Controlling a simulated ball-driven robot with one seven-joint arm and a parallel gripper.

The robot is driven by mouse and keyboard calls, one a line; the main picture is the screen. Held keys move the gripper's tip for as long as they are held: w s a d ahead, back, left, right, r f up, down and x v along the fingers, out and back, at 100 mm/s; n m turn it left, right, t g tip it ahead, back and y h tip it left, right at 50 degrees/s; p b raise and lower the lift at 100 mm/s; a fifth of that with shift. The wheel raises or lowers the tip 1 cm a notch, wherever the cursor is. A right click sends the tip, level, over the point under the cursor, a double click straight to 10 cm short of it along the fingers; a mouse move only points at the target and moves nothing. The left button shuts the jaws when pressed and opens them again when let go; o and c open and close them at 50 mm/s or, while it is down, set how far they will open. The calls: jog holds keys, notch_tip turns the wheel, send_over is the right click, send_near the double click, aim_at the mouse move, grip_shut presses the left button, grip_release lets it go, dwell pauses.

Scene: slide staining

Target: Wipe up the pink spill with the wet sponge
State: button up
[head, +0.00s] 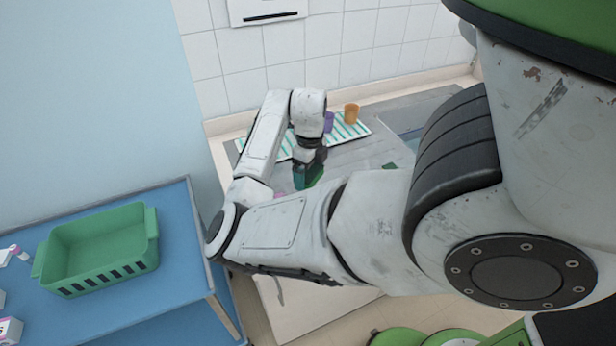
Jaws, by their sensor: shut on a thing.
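My gripper (309,166) points down over the grey counter (376,152) in the head view. It is shut on the sponge (316,179), of which a green part shows at the fingers. A small patch of the pink spill (281,195) shows on the counter to the left of and below the sponge. My forearm hides the rest of that area. I cannot tell whether the sponge touches the counter.
A striped mat (352,131) lies behind my gripper, with a purple cup (329,122) and an orange cup (351,113) on it. A sink (408,133) is to the right, partly hidden by my arm. A green basket (100,251) stands on a blue table at left.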

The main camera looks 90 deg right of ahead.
jog(key=shift+r, duration=0.85)
